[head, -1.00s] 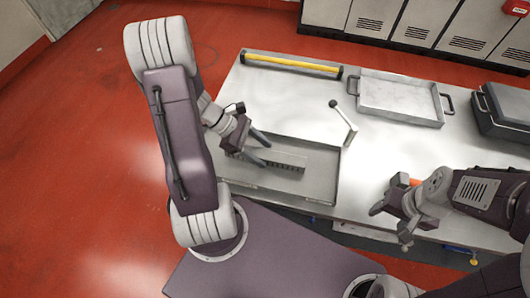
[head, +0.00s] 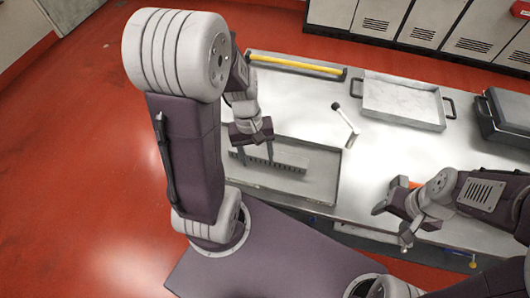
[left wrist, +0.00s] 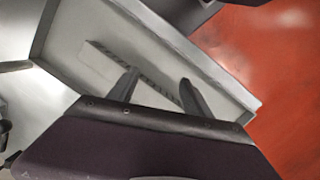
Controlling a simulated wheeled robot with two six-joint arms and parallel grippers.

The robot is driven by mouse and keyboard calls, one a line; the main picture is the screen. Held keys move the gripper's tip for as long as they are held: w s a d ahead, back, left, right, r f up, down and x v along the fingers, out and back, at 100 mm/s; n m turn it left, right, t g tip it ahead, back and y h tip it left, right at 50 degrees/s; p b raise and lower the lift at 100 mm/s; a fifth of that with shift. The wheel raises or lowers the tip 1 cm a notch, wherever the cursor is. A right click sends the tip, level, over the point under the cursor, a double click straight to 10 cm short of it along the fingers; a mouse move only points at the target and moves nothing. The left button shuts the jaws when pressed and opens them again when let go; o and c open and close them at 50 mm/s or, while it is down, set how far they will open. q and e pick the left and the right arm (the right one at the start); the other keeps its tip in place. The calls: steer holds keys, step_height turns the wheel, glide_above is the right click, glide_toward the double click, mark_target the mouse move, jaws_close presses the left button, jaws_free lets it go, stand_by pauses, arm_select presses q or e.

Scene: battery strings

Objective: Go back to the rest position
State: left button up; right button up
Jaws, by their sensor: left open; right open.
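My left gripper (head: 256,155) is open and empty, pointing down over the left part of a shallow grey tray (head: 318,186) on the table. In the left wrist view its two fingers (left wrist: 158,84) stand apart above a slotted grey strip (left wrist: 102,50) lying in the tray. The strip also shows in the head view (head: 290,165). I cannot tell whether the fingertips touch it. My right gripper (head: 390,222) is open and empty near the front edge of the table, at the right.
The metal table (head: 385,150) holds a yellow bar (head: 298,65) in a dark holder, a lever with a black knob (head: 345,120), a handled tray (head: 402,103) and a dark case (head: 503,112). Grey lockers (head: 420,22) stand behind. An orange thing (head: 413,185) shows by my right gripper.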

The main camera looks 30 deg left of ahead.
arm_select(q)
steer(key=d+m, duration=0.1)
steer(key=m, duration=0.1)
steer(key=d+m+t+y, duration=0.1)
steer(key=m, duration=0.1)
steer(key=d+m+t, duration=0.1)
steer(key=m, duration=0.2)
steer(key=shift+w+r+y, duration=0.25)
steer(key=shift+y, duration=0.15)
steer(key=shift+d+r, duration=0.1)
step_height(320, 180, up, 2)
steer(key=shift+r+p, duration=0.1)
steer(key=shift+p, duration=1.05)
